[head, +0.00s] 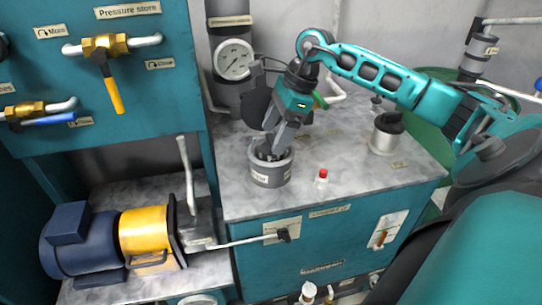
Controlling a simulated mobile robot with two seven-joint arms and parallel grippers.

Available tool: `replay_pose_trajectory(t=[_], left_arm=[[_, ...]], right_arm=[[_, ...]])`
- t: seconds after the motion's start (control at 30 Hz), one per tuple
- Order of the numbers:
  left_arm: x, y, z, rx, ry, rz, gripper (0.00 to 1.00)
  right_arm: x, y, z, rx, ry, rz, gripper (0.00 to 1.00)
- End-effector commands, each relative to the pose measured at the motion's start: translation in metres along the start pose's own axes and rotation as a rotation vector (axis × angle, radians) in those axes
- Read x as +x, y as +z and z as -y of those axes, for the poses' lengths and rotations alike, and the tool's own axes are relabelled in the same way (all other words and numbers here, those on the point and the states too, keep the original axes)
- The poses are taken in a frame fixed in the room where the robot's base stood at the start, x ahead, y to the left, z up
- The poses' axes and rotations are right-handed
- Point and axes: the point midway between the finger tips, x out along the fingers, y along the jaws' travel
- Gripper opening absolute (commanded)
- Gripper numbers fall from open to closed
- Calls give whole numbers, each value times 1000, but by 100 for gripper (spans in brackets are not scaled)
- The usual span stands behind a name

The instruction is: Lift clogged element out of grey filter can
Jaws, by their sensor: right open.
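The grey filter can (270,178) stands open-topped on the grey marbled top of the teal cabinet, near its front left edge. My right gripper (271,152) points down from above, with its open fingertips at the mouth of the can. Its fingers cover much of the opening. I cannot make out the clogged element clearly, nor whether the fingers touch it. My left gripper is not in view.
A small red-topped fitting (322,177) is right of the can. A silver cylinder with a dark cap (386,133) stands further right. A pressure gauge (233,60) is behind. The marbled top (345,160) has free room between these.

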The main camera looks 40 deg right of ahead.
Motion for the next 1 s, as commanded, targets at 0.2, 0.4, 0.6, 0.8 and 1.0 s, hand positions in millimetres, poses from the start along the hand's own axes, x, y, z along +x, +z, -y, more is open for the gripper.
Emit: replay_pose_trajectory(t=[0.2,0.4,0.6,0.8,1.0], left_arm=[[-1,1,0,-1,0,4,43],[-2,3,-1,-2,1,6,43],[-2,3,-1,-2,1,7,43],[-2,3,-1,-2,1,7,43],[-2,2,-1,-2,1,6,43]], right_arm=[[14,0,0,0,0,0,83],[13,0,0,0,0,-1,79],[13,0,0,0,0,0,60],[13,0,0,0,0,0,41],[13,0,0,0,0,0,22]])
